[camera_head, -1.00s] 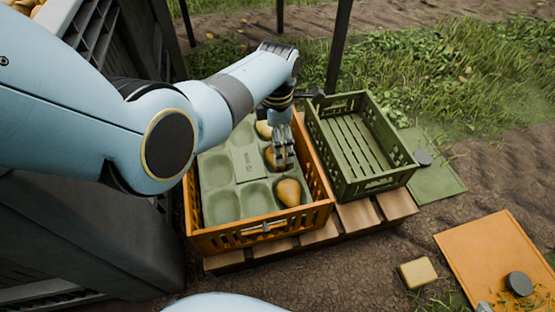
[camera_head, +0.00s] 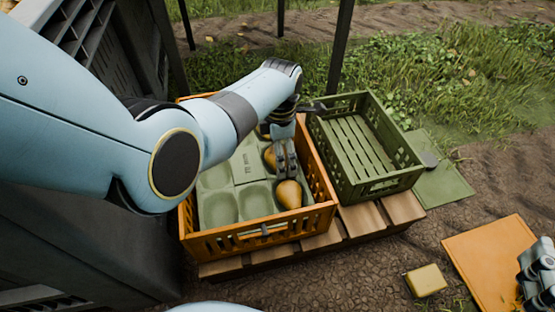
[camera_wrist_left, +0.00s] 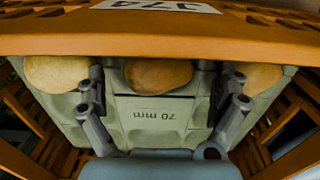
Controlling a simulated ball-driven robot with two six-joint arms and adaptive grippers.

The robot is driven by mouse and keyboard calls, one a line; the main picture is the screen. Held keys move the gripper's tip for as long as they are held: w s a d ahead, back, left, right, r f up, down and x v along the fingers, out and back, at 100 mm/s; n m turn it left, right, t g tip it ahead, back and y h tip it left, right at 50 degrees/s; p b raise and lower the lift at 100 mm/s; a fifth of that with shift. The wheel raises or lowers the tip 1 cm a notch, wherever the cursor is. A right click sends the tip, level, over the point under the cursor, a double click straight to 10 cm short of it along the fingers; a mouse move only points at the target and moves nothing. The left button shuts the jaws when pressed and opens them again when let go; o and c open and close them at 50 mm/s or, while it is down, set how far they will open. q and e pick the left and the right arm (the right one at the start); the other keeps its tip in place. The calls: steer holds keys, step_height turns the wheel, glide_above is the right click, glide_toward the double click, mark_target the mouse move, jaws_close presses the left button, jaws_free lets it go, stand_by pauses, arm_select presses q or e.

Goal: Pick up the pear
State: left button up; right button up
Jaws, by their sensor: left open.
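Yellow-brown pears sit in the green moulded tray (camera_head: 219,207) inside the orange crate (camera_head: 265,236). The nearest pear (camera_head: 289,195) shows almost whole, and another pear (camera_head: 269,159) is partly covered by my gripper. My left gripper (camera_head: 286,170) points down over the tray, close to these two pears. In the left wrist view it is open (camera_wrist_left: 161,82), with the middle pear (camera_wrist_left: 157,76) between its fingers in the picture. Pears also show at left (camera_wrist_left: 57,73) and right (camera_wrist_left: 262,77), outside the fingers. My right gripper (camera_head: 538,272) is at the lower right edge; its fingers are unclear.
An empty green slatted crate (camera_head: 351,149) stands right of the orange crate, both on a wooden pallet (camera_head: 361,220). The orange crate's walls surround the tray. A yellow block (camera_head: 426,280), an orange board (camera_head: 485,259) and a green mat (camera_head: 443,186) lie on the ground at right.

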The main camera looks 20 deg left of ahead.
arm_select(q)
steer(key=shift+f+b, duration=0.35)
steer(key=shift+f, duration=0.3)
arm_select(e)
step_height(320, 180, up, 6)
steer(key=w+t, duration=0.2)
steer(key=w, duration=0.1)
steer(key=shift+a+n+t+y, duration=0.3)
steer(key=shift+t, duration=0.1)
arm_select(q)
steer(key=shift+c, duration=0.3)
arm_select(e)
steer(key=shift+r, duration=0.1)
